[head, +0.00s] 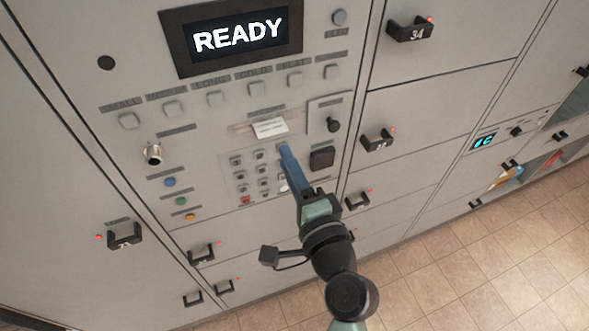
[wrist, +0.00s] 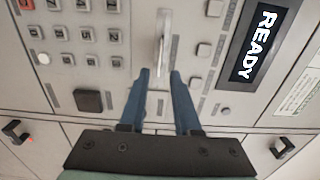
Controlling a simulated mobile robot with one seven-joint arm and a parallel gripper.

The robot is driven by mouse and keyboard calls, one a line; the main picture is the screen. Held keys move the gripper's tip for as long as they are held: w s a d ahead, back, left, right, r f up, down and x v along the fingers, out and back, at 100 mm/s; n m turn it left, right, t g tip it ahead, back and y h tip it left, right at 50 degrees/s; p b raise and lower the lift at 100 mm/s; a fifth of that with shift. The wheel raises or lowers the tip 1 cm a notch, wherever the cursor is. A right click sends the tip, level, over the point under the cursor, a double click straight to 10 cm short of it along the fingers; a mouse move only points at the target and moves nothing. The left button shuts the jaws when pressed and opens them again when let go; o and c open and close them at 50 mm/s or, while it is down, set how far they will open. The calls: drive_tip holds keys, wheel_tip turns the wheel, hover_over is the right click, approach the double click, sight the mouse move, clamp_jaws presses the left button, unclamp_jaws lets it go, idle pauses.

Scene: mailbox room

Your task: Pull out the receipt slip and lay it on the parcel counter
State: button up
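The receipt slip (head: 271,128) is a small white paper sticking out of the slot on the grey locker panel, above the keypad. In the wrist view the slip (wrist: 162,38) shows nearly edge-on, just beyond the fingertips and roughly in line with the gap between them. My gripper (head: 285,148) has blue fingers and is close to the panel, just below and right of the slip. In the wrist view my gripper (wrist: 161,73) is open, with nothing between its fingers. I cannot make out the parcel counter in either view.
A READY display (head: 238,37) is above the slip, with a row of buttons between. The keypad (head: 260,175) is below, and a black knob (head: 333,125) juts out to the right. Locker handles (head: 377,139) stick out farther right. The tiled floor (head: 480,260) is clear.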

sight(273, 132)
drive_tip(key=shift+x, duration=4.45)
drive_tip(key=shift+s, duration=0.1)
clamp_jaws()
drive_tip(key=shift+s+d, duration=0.1)
drive_tip(key=v, duration=0.8)
drive_tip(key=shift+s+b, duration=0.3)
drive_tip(key=shift+s, duration=0.1)
drive_tip(key=shift+d, duration=0.1)
